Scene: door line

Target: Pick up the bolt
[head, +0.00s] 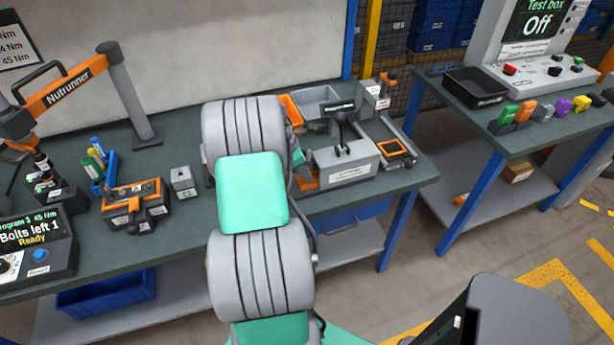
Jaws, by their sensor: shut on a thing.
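My arm rises through the middle of the head view and covers part of the workbench (420,172). My gripper does not show; it appears to be hidden behind the arm. I cannot make out a bolt anywhere in the picture. A small grey block (183,181) stands on the bench left of my arm. A display (40,235) at the left edge reads "Bolts left 1" and "Ready". An orange arm labelled Nutrunner (68,88) reaches out from a grey post at the back left.
An orange and dark fixture (133,200) sits left of my arm. A grey box with a black lever (345,163) and a grey tray (318,103) stand right of it. A second table (470,118) holds a black bin (475,86) and a test box reading "Off" (540,62).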

